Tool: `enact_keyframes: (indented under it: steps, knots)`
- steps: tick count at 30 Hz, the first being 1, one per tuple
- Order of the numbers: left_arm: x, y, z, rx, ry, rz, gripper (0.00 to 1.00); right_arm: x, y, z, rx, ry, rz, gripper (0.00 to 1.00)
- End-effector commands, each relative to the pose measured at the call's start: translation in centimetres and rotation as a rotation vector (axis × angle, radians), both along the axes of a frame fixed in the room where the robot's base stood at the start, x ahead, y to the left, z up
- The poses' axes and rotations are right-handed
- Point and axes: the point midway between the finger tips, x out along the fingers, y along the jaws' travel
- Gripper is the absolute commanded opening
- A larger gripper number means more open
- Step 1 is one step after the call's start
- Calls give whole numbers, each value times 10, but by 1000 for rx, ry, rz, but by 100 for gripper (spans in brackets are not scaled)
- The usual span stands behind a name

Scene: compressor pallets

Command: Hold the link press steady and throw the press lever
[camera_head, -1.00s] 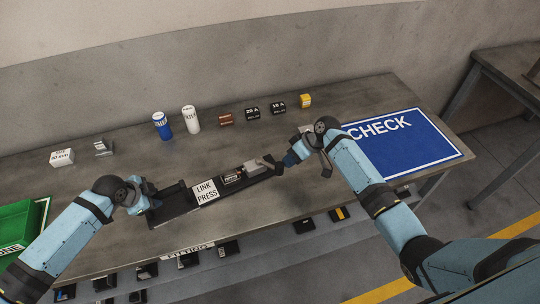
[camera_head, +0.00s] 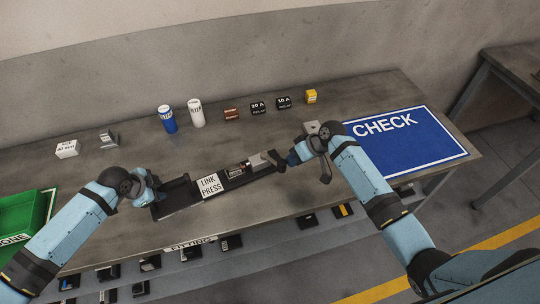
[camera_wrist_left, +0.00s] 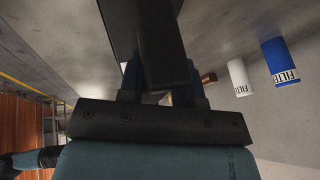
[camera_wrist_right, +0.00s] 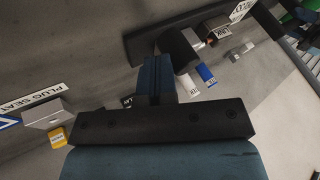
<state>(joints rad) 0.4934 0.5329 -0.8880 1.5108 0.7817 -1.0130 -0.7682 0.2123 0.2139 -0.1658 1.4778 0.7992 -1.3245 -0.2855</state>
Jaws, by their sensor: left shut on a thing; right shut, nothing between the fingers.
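The link press (camera_head: 240,182) is a long dark bar lying along the front of the bench, with a white LINK PRESS label (camera_head: 210,186). My left gripper (camera_head: 157,190) is shut on the press's left end; in the left wrist view a dark bar (camera_wrist_left: 150,40) stands between its fingers. A grey block and the dark press lever (camera_head: 274,158) are at the right end. My right gripper (camera_head: 288,160) is shut and empty, just right of the lever. In the right wrist view its fingers (camera_wrist_right: 153,75) are close beside a dark cylinder (camera_wrist_right: 178,48); I cannot tell whether they touch.
Behind the press stand a blue filter (camera_head: 167,119), a white filter (camera_head: 196,113), relay boxes (camera_head: 258,108) and a yellow block (camera_head: 311,96). A blue CHECK mat (camera_head: 410,150) lies right, a green bin (camera_head: 22,212) left. Bins with parts sit below the front edge.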

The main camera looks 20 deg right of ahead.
Motion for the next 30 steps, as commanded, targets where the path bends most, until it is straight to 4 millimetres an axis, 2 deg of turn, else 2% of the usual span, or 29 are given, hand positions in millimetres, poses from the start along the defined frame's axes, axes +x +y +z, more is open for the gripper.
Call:
enact_keyframes:
  steps: [1,10,21,30]
  knots:
    - [-4,-1,-7,3,12,-1,0,-4,3,-2,1,0,-27,0]
    - [-4,-1,-7,3,12,-1,0,-22,25,-2,3,1,-298,0]
    - [-5,-1,-6,3,11,-2,0,-34,57,-1,7,1,-623,0]
    - [-5,-1,-6,2,11,-2,0,-36,74,-1,6,1,-644,0]
